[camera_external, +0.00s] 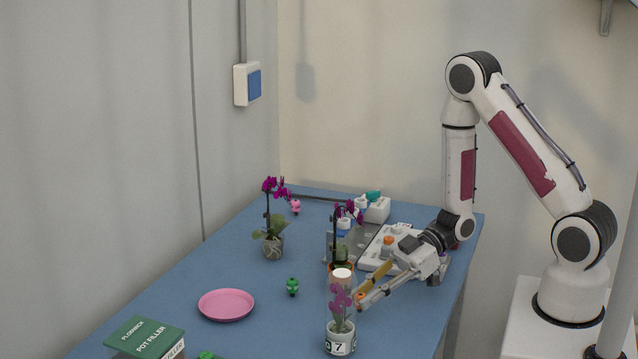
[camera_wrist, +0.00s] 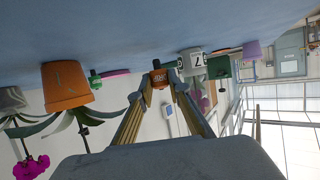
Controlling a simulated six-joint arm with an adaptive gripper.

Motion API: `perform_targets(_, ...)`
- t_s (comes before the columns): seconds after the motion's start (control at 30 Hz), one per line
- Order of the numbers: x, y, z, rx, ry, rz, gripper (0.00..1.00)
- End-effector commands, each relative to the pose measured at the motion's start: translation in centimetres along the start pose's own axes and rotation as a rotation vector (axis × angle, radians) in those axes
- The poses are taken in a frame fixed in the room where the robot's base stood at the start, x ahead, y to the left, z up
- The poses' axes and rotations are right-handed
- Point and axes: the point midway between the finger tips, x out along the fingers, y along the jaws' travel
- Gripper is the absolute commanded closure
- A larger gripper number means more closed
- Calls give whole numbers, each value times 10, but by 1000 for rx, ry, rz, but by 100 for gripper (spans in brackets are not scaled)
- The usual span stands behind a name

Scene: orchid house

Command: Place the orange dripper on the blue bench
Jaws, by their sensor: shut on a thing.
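The orange dripper (camera_external: 361,298) is a small orange piece between my fingertips. My gripper (camera_external: 364,296) is shut on it, low over the front right part of the blue bench (camera_external: 175,290). In the wrist view, where the scene appears upside down, the dripper (camera_wrist: 159,78) sits between the tips of my two fingers (camera_wrist: 161,90), close to the bench surface (camera_wrist: 120,35). I cannot tell whether it touches the bench.
A potted orchid marked 7 (camera_external: 341,343) stands just left of my gripper, with an orange pot (camera_external: 341,268) behind. A green dripper (camera_external: 292,286), pink saucer (camera_external: 226,305) and green box (camera_external: 145,338) lie farther left. A white tray (camera_external: 375,258) is behind.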

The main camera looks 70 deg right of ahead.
Motion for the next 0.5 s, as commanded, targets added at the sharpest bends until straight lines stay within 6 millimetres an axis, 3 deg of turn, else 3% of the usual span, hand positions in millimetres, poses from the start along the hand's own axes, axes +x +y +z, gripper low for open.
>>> perform_targets(0.2,5,0,13,1,0,0,94)
perform_targets(0.5,6,0,14,0,0,1,94)
